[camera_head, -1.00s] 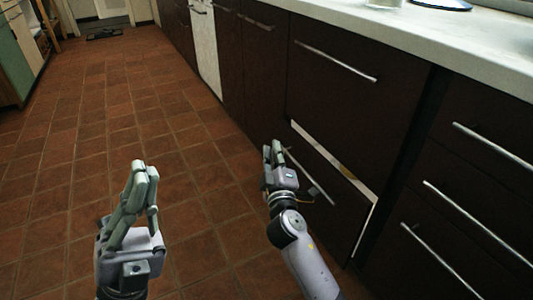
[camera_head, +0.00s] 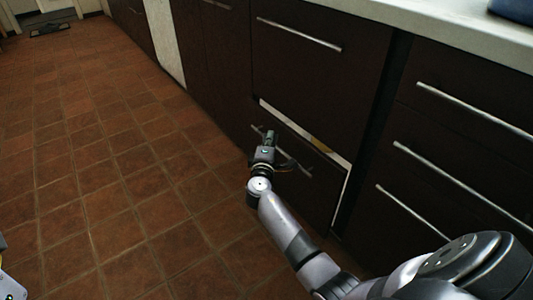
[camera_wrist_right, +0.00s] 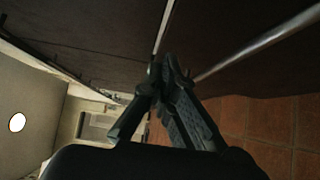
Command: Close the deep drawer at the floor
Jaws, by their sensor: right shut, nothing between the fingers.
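The deep drawer (camera_head: 300,182) at the floor has a dark brown front and stands slightly out from the cabinet. Its pale top edge and right side edge show in the head view. Its bar handle (camera_head: 294,161) runs across the front and also shows in the right wrist view (camera_wrist_right: 262,40). My right gripper (camera_head: 270,135) is in front of the drawer's upper left part, close to the handle; I cannot tell whether it touches. Its fingers are together and empty in the right wrist view (camera_wrist_right: 168,64). My left gripper is out of view; only a pale part of mine shows at the lower left edge.
A closed dark drawer front (camera_head: 320,70) is above the deep drawer. More closed drawers with bar handles (camera_head: 460,185) stand to the right. The pale worktop (camera_head: 440,32) runs above. The red tiled floor (camera_head: 110,190) at the left is clear.

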